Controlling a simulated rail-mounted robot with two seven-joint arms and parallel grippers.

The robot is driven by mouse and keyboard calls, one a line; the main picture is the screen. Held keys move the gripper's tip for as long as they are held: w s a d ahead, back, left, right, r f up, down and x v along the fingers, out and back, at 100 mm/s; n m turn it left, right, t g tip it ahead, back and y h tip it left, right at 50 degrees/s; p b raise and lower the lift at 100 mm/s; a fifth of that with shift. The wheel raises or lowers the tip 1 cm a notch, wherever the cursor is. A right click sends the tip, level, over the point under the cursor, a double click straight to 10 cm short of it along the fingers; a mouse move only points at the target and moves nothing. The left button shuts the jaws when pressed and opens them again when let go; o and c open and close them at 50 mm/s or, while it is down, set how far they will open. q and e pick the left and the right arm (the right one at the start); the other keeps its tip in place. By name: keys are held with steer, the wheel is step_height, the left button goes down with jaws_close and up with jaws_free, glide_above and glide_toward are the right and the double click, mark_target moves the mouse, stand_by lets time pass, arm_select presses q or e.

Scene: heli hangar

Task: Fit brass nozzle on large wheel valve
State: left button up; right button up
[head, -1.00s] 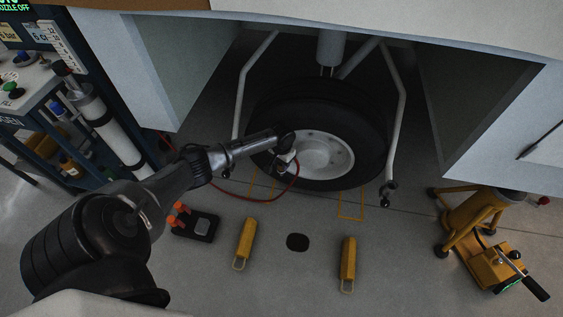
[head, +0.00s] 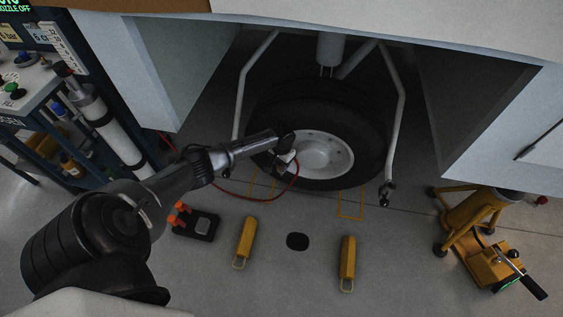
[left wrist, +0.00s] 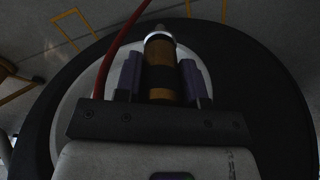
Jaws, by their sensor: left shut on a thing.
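The large wheel (head: 322,130) has a black tyre and a pale hub (head: 326,154), and hangs under the white fuselage. My left gripper (head: 287,165) is at the left part of the hub. In the left wrist view its two fingers (left wrist: 160,82) are shut on the brass nozzle (left wrist: 160,75), a brass cylinder with a dark band and a silver tip (left wrist: 160,35). A red hose (left wrist: 121,50) runs beside it. The wheel valve is not distinct, and I cannot tell whether the nozzle touches it. My right gripper is not in view.
Two yellow chocks (head: 244,242) (head: 347,262) lie on the floor in front of the wheel. A yellow jack (head: 480,235) stands at the right. A dark tray with orange parts (head: 195,223) is near my left arm. White struts (head: 397,120) flank the wheel. A nitrogen cart (head: 60,120) stands at the left.

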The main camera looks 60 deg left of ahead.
arm_select(q)
steer(key=shift+f, duration=0.5)
steer(key=o, duration=0.7)
step_height(320, 180, up, 3)
steer(key=p, duration=0.3)
step_height(320, 180, up, 5)
steer(key=p, duration=0.5)
steer(key=shift+p, duration=0.3)
step_height(320, 180, up, 3)
steer(key=p, duration=0.3)
steer(key=shift+p, duration=0.3)
